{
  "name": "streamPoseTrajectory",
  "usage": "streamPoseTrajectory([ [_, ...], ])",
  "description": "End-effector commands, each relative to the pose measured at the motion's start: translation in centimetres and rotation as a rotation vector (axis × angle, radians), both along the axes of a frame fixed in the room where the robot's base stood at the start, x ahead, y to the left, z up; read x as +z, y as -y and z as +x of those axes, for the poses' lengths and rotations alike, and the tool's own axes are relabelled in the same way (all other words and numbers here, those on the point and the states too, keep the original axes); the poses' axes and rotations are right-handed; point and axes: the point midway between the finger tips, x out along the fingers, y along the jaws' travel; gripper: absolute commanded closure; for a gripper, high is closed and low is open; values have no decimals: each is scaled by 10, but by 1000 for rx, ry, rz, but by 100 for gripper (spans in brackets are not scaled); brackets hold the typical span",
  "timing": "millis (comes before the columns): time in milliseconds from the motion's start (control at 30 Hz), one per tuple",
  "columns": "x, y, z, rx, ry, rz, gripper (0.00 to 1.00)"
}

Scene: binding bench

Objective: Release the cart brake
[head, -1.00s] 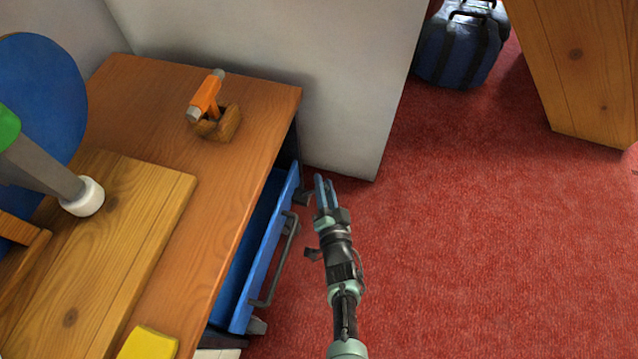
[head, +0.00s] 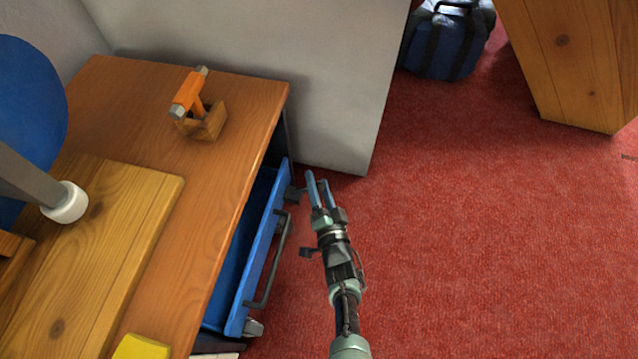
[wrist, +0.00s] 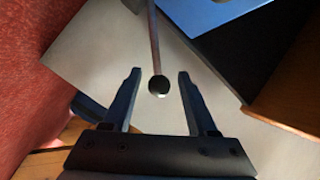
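In the wrist view, a thin rod with a dark round knob (wrist: 158,85), which looks like the brake lever, comes down from the top edge. Its knob lies between the two fingers of my gripper (wrist: 158,76), with clear space on both sides, and I see no contact. I cannot tell how far below the fingertips it is. My gripper (head: 318,176) is open in the head view, over the red carpet just right of the open blue drawer's far corner. The lever cannot be made out in the head view. I cannot tell which part is the cart.
The blue drawer (head: 238,285) with its grey handle (head: 268,262) juts from the wooden desk (head: 215,190). A pale partition (head: 250,40) stands behind. Red carpet on the right is clear up to a blue bag (head: 447,45).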

Motion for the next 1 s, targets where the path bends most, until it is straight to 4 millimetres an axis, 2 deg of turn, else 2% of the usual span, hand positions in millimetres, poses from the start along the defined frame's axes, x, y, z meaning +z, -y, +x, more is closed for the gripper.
streamPoseTrajectory([
  [267,0,1,0,-3,1,0,39],
  [433,4,4,-11,-5,-2,0,39],
  [567,9,7,-32,-7,-3,2,39],
  [800,14,15,-85,-8,-5,3,39],
  [1000,14,19,-116,-5,-2,0,39],
])
